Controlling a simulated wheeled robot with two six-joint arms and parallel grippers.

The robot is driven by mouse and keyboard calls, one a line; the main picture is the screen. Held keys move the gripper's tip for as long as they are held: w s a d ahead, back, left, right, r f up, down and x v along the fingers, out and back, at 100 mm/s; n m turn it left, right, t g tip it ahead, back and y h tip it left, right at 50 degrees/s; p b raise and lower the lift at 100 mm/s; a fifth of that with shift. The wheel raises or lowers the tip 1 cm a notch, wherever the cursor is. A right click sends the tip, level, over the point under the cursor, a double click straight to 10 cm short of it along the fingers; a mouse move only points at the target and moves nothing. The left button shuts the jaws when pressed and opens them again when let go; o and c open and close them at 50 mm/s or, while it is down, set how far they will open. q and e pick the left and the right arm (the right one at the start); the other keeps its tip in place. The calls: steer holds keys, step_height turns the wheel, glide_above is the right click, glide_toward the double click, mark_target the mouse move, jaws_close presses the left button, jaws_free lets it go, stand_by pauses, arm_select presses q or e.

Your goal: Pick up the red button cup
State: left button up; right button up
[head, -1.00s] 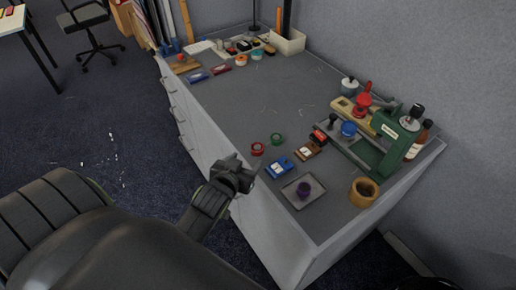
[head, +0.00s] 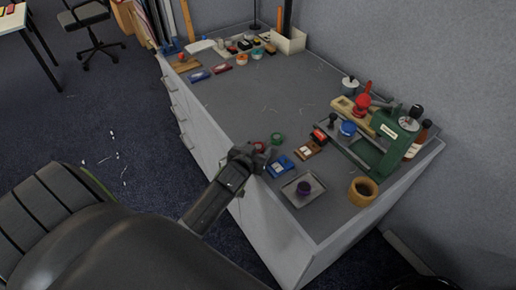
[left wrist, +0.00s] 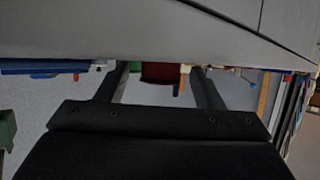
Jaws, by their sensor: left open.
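The red button cup (head: 259,146) is a small round red cup near the front edge of the table, partly hidden by my left gripper (head: 252,153) in the head view. In the left wrist view the dark red cup (left wrist: 160,73) shows between the two spread fingers of my left gripper (left wrist: 160,88). The gripper is open, right at the table edge and beside the cup. I cannot tell whether it touches the cup. My right gripper is not in view.
A green cup (head: 277,138) stands close behind the red one. The table's (head: 260,97) middle is clear.

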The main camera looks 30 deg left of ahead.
arm_select(q)
steer(key=c, duration=1.1)
steer(key=shift+o, duration=0.2)
steer(key=shift+r, duration=0.1)
steer(key=d+r+h, duration=0.1)
steer(key=d+r, duration=0.3)
steer(key=r, duration=0.6)
steer(key=s+d+r+m, duration=0.1)
steer(key=d+r, duration=0.3)
steer(key=r, duration=0.7)
steer(key=s+d+r+m+h, duration=0.1)
steer(key=d+r, duration=0.4)
steer(key=r, duration=0.5)
steer(key=shift+r+h, duration=0.3)
steer(key=shift+r, duration=0.05)
